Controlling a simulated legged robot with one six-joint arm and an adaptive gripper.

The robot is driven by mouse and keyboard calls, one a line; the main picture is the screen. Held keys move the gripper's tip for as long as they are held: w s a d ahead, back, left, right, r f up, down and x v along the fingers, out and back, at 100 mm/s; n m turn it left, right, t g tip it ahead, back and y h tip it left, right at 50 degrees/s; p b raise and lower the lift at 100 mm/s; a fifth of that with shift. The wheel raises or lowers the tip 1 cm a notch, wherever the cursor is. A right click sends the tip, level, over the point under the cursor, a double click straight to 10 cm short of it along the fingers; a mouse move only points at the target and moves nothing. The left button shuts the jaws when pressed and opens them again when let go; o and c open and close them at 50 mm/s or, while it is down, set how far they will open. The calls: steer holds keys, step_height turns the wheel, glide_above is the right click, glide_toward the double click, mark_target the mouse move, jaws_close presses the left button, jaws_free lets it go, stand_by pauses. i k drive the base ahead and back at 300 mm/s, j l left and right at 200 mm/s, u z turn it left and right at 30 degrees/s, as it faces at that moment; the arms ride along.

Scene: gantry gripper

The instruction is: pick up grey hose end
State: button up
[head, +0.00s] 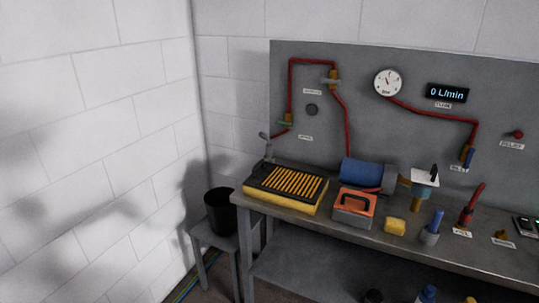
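My gripper is not in view. I cannot pick out a grey hose end with certainty. A small grey curved fitting (266,146) stands at the left end of the workbench (300,216), behind a black and yellow slatted tray; it may be a tap or a hose end. A red hose (348,125) runs along the grey back panel (430,60) through brass fittings. A short red hose piece (467,215) stands upright at the right of the bench.
A black bucket (220,212) stands on a grey stool (210,239) at left. White walls close off the left and back.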

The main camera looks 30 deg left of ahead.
mark_target(268, 149)
steer(key=i+j+u, duration=0.1)
steer(key=i+j, duration=0.3)
steer(key=j, duration=0.25)
steer(key=i+j+u, duration=0.1)
steer(key=i+j, duration=0.3)
steer(key=j, duration=0.25)
steer(key=i+j+u, duration=0.1)
steer(key=i+j, duration=0.35)
steer(key=j, duration=0.15)
steer(key=i+j+u, duration=0.1)
steer(key=i+j, duration=0.35)
steer(key=j, duration=0.15)
